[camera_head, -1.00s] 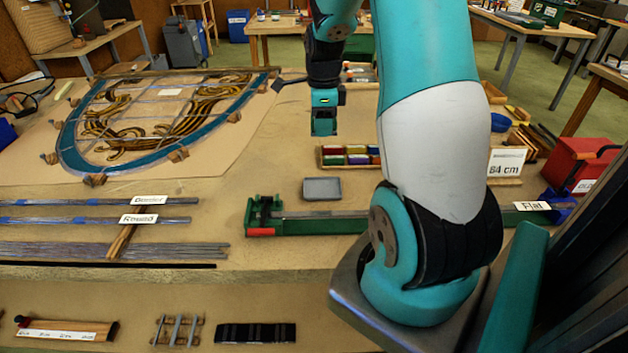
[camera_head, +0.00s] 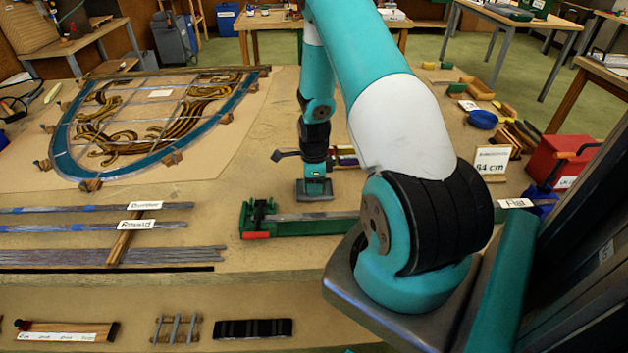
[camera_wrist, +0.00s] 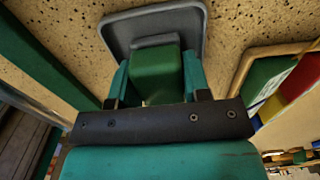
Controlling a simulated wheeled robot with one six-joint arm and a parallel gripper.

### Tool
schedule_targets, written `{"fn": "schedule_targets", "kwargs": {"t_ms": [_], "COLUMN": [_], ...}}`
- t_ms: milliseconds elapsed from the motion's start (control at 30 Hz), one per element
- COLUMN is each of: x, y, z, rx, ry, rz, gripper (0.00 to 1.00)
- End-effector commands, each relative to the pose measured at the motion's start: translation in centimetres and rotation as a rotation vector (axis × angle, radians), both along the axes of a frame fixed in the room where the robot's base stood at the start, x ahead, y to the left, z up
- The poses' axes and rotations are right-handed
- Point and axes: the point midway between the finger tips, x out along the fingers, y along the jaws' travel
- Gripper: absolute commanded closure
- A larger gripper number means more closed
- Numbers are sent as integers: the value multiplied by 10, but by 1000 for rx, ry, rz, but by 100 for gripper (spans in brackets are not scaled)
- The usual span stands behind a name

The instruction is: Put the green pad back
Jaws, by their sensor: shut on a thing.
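The green pad (camera_wrist: 157,75) is between the two teal fingers of my gripper (camera_wrist: 155,85) in the wrist view. My gripper is shut on it. The pad is over the small grey tray (camera_wrist: 115,35), within its outline; I cannot tell whether it touches the tray floor. In the head view my gripper (camera_head: 314,186) is down at the grey tray (camera_head: 315,196), and the pad is hidden there. The wooden box with coloured pads (camera_wrist: 240,65) is to the right in the wrist view. Green, yellow and red show in it.
A long green bar tool (camera_head: 300,228) lies just in front of the tray. The box of pads (camera_head: 346,160) is behind, partly hidden by my arm. The leaded panel (camera_head: 150,120) lies left.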

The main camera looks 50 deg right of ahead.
Motion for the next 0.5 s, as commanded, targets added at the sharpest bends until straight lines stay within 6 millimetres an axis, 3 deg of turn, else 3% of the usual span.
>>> {"fn": "schedule_targets", "kwargs": {"t_ms": [333,367,500], "x": [0,0,0], "y": [0,0,0], "z": [-5,-3,-3], "rx": [-1,-1,-1], "ry": [-1,-1,-1], "rz": [0,0,0], "gripper": [82,49,46]}}
